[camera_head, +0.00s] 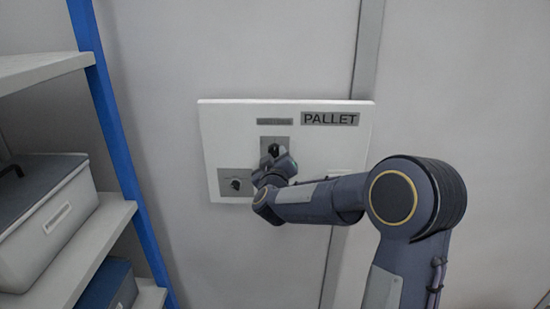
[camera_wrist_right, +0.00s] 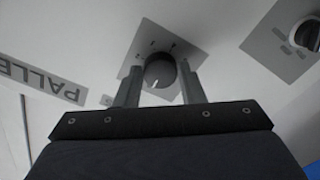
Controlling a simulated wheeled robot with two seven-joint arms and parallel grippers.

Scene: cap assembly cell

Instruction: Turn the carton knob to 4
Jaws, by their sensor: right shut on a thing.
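A white panel (camera_head: 232,120) on the wall carries two dark round knobs on grey plates. One knob (camera_wrist_right: 159,71) is on the upper middle plate (camera_head: 275,142), below a small label too blurred to read. My right gripper (camera_head: 273,158) is at this knob. In the right wrist view its two fingers (camera_wrist_right: 160,78) stand on either side of the knob, shut on it. The knob has a pale pointer line, and small marks lie around it on the plate. Another knob (camera_head: 236,184) is at the lower left. I cannot read which one is carton. My left gripper is out of view.
A large PALLET label (camera_head: 330,119) is at the panel's upper right. A shelf with a blue post (camera_head: 115,120) stands on the left, holding a grey bin (camera_head: 55,215) and a blue bin (camera_head: 110,285). The wall around the panel is clear.

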